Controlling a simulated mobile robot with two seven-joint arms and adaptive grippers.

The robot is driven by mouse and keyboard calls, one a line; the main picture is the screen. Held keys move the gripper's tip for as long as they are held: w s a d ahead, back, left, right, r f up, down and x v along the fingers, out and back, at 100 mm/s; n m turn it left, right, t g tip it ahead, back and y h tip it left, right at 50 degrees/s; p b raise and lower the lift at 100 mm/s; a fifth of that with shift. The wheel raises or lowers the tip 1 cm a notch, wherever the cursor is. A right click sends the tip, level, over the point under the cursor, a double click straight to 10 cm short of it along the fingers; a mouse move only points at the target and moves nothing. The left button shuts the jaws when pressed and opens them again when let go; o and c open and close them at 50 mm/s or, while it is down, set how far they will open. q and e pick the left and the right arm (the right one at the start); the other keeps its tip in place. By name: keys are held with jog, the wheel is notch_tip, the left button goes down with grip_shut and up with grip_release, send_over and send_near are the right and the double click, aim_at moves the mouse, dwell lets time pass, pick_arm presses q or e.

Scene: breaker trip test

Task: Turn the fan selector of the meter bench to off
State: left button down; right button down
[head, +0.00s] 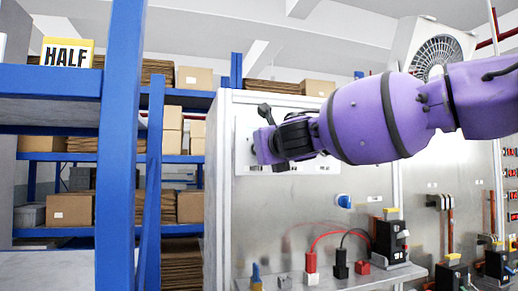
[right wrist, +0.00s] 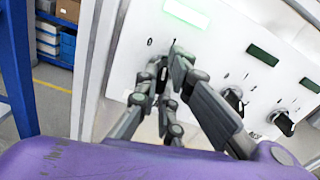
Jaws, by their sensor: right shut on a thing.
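A white panel (right wrist: 125,55) fills the right wrist view and carries a row of black selector knobs. My right gripper (right wrist: 172,62) is shut on the leftmost selector knob (right wrist: 144,84), whose face is mostly hidden by the fingers. A small "0" mark shows above it. A middle knob (right wrist: 233,100) and a right knob (right wrist: 284,124) are apart from the fingers. I cannot read which one is the fan's. In the head view my right gripper (head: 288,140) is against the panel, covering the knobs. My left gripper is not in view.
A fan (head: 437,56) is high at the right. Below the panel a shelf (head: 355,279) carries black and red plugs with cables (head: 322,237). Blue racking (head: 117,150) with boxes stands at the left.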

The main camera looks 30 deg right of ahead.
jog(key=shift+d+f, duration=0.1)
jog(key=shift+f, duration=0.05)
jog(key=shift+n, duration=1)
jog(key=shift+n, duration=1)
jog(key=shift+n, duration=1)
jog(key=c, duration=1.8)
grip_release()
jog(key=shift+d, duration=0.15)
